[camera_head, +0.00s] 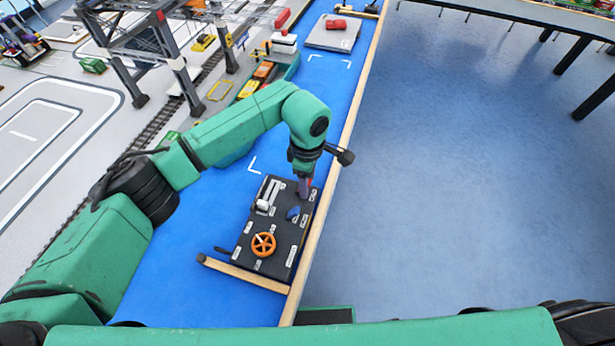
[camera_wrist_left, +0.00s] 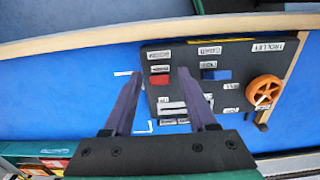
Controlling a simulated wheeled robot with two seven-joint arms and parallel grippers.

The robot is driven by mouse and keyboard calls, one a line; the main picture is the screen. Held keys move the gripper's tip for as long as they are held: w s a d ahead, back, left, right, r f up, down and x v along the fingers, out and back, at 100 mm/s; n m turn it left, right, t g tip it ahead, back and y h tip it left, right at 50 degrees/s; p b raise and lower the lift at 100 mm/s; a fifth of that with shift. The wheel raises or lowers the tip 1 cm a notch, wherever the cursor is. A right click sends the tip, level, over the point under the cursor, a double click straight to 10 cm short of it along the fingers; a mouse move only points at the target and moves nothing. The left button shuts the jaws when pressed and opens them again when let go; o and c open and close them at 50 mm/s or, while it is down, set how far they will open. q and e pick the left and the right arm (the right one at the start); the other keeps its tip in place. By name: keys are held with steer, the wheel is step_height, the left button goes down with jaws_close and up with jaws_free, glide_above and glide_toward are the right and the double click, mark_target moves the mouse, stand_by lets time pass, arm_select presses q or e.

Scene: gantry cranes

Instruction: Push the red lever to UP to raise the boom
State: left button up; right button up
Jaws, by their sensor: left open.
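The black control panel (camera_head: 280,236) lies on the blue table near its right edge. My left gripper (camera_head: 304,188) points down over the panel's far right corner. In the left wrist view, its two purple fingers (camera_wrist_left: 160,76) are open and apart. The red lever (camera_wrist_left: 159,80) shows between the fingertips, beside small white labels too blurred to read surely; I cannot tell whether a finger touches it. In the head view the gripper hides it. A blue lever (camera_wrist_left: 216,75) stands beside it on the panel. My right gripper is not in view.
An orange handwheel (camera_head: 263,244) and a white slider (camera_head: 268,195) are on the panel. A wooden rail (camera_head: 312,243) borders the table beside it. Gantry crane legs (camera_head: 182,75) and a model ship (camera_head: 265,73) stand farther back. Blue tabletop left of the panel is clear.

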arm_select(q)
steer(key=shift+f, duration=0.2)
jaws_close()
